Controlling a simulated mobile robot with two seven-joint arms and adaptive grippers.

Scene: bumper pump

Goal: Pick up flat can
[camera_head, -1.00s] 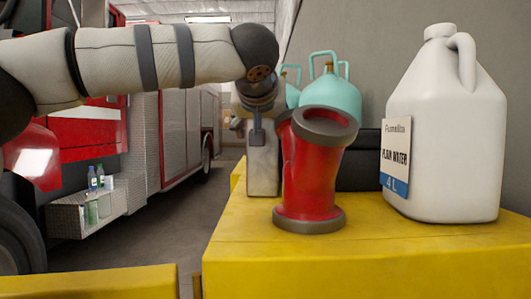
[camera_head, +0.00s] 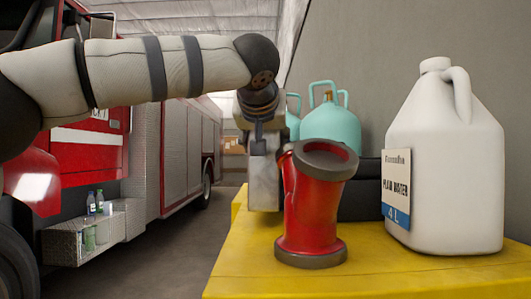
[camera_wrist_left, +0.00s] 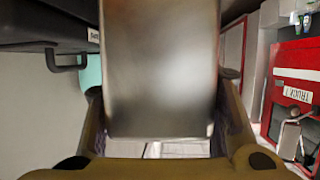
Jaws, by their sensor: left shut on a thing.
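The flat can (camera_head: 264,184) is a worn grey metal container behind the red pipe fitting in the head view. It hangs upright below my left gripper (camera_head: 258,128), whose arm comes in from the left. In the left wrist view, the can's broad metal face (camera_wrist_left: 160,70) fills the middle. The fingers of my left gripper (camera_wrist_left: 165,128) are on either side of its near end, shut on it. The can's right side is partly hidden by the red fitting in the head view. I cannot tell whether its bottom clears the yellow surface. My right gripper is not in view.
The red pipe fitting (camera_head: 313,210) stands on the yellow surface (camera_head: 400,275) just in front of the can. A white water jug (camera_head: 450,150) stands at right. Turquoise tanks (camera_head: 335,122) and a black case (camera_head: 360,180) are behind. A red fire truck (camera_head: 85,150) is at left, across open floor.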

